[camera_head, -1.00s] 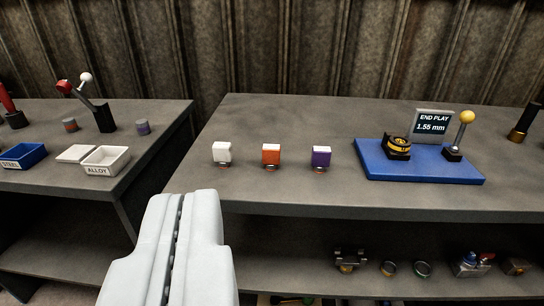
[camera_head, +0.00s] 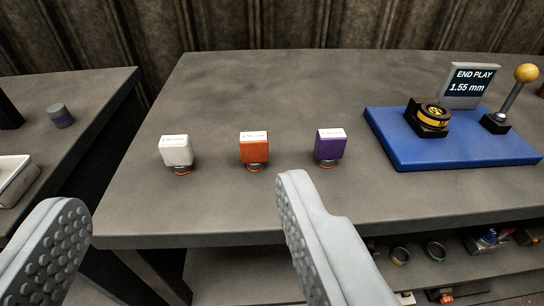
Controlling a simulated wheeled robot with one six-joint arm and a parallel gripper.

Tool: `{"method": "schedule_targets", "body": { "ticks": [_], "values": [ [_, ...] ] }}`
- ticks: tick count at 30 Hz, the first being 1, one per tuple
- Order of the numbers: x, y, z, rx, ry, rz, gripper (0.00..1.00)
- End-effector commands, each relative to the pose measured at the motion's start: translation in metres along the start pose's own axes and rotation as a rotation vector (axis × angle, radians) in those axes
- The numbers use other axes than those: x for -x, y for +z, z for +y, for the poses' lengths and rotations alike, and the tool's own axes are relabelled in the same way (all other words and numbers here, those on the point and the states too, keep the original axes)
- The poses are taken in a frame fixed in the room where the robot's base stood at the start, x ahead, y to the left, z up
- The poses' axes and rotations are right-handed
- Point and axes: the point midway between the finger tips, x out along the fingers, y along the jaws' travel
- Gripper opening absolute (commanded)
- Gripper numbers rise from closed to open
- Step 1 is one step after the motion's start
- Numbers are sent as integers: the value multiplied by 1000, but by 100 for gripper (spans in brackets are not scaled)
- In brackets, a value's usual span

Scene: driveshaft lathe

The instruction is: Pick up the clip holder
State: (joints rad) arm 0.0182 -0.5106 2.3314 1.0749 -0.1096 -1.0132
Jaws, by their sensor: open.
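Three small blocks stand in a row on the grey bench (camera_head: 225,85): a white one (camera_head: 177,152), an orange one (camera_head: 254,149) and a purple one (camera_head: 330,146). Each has a white label with mm text on top, too small to read surely, and a ring-like foot below. I cannot tell from the picture which thing is the clip holder. My gripper (camera_head: 180,205) is open and empty, with its fingers wide apart in front of the bench edge. The right finger points up between the orange and purple blocks; the left finger is at the lower left.
A blue board (camera_head: 455,155) at the right bears a black and yellow part (camera_head: 430,116), a yellow-knobbed lever (camera_head: 525,75) and an END PLAY display (camera_head: 472,84). A second bench (camera_head: 95,90) is at left across a gap. Small parts sit on the lower shelf.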

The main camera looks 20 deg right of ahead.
Motion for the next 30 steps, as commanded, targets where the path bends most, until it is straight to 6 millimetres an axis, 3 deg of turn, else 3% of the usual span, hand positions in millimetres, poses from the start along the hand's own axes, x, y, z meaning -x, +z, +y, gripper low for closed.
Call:
{"method": "schedule_targets", "body": {
  "ticks": [1, 6, 12, 20, 30],
  "values": [
    [-17, 10, 4, -5, 21, -28, 62],
    [-57, 40, 16, -6, 91, -113, 62],
    [-80, 62, 24, -3, 136, -181, 62],
    [-96, 70, 28, -1, 145, -195, 62],
    [-134, 77, 33, 0, 144, -195, 62]
  ]
}}
